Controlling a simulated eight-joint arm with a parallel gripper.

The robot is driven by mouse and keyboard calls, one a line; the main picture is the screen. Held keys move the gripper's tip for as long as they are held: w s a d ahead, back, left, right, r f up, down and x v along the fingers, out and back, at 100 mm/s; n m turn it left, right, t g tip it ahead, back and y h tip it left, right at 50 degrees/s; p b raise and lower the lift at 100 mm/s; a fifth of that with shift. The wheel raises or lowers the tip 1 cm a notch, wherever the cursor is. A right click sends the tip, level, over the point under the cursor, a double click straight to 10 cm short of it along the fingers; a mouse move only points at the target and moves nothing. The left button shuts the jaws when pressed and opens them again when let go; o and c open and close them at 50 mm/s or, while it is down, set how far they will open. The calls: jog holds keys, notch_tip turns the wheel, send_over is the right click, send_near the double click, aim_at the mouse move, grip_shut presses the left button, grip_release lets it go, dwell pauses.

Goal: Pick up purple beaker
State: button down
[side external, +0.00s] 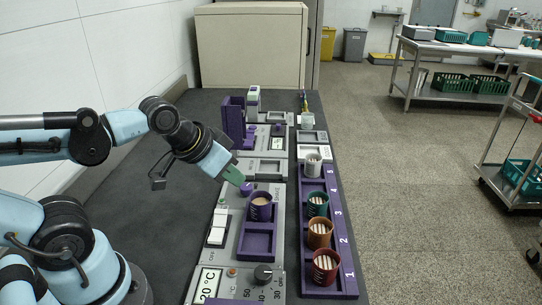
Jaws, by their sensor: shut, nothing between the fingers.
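The purple beaker (261,208) stands upright in a purple square tray (257,245) on the grey instrument panel, with something light-coloured inside it. My gripper (240,182) is shut and empty, its green fingers pointing down and to the right. It is above and to the left of the beaker in the picture and apart from it. The fingertips are close to a small purple knob (247,189); I cannot tell whether they touch it.
A purple numbered rack (341,265) to the right holds a dark red beaker (325,267), an orange beaker (320,233), a green beaker (318,205) and a white beaker (312,164). A tall purple holder (233,119) stands behind. Dark bench surface is clear at left.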

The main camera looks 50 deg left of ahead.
jog(key=c, duration=1.8)
grip_release()
jog(key=o, duration=1.4)
jog(key=n+g, duration=0.7)
jog(key=n, duration=0.2)
send_near(261, 200)
jog(key=f, duration=0.1)
jog(key=s+f, duration=0.1)
jog(key=f, duration=0.1)
jog(key=shift+d+f, duration=0.1)
jog(key=shift+d, duration=0.1)
jog(key=shift+d+f, duration=0.2)
jog(key=shift+f, duration=1.15)
jog(key=shift+d+f, duration=0.2)
jog(key=shift+f, duration=1.15)
